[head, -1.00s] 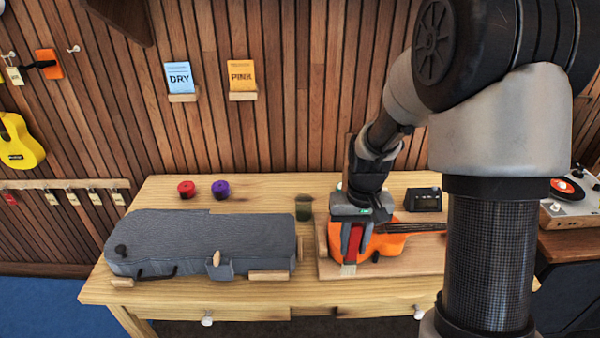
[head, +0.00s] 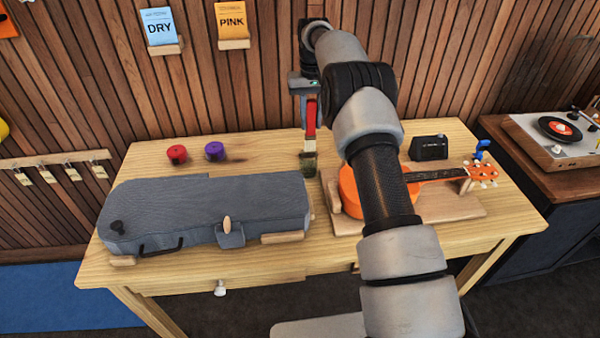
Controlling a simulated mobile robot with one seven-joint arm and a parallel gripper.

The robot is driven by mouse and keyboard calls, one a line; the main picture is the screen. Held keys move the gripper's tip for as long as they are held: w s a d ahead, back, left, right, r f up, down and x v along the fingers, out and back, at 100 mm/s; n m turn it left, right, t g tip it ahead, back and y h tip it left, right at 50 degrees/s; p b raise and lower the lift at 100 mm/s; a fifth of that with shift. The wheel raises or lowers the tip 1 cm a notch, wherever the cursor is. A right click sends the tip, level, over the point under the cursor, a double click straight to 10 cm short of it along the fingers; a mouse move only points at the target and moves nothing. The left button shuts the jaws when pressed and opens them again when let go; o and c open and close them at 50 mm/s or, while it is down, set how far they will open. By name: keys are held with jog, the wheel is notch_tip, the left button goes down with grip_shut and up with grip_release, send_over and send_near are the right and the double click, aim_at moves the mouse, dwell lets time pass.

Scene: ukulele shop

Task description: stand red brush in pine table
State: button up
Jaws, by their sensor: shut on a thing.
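My gripper (head: 309,99) is shut on the red brush (head: 310,118) by its handle. The brush hangs upright, its pale bristles pointing down.
The grey case (head: 190,205) covers the table's left half. The orange ukulele (head: 349,192) lies on a wooden board at right, partly behind my arm.

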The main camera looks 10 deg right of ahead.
aim_at(309, 139)
jog(key=shift+w+a+f, duration=0.1)
jog(key=shift+w, duration=0.15)
notch_tip(309, 139, down, 10)
jog(key=shift+r, duration=0.15)
dwell(0.3)
jog(key=o, duration=1.1)
jog(key=shift+c, duration=0.2)
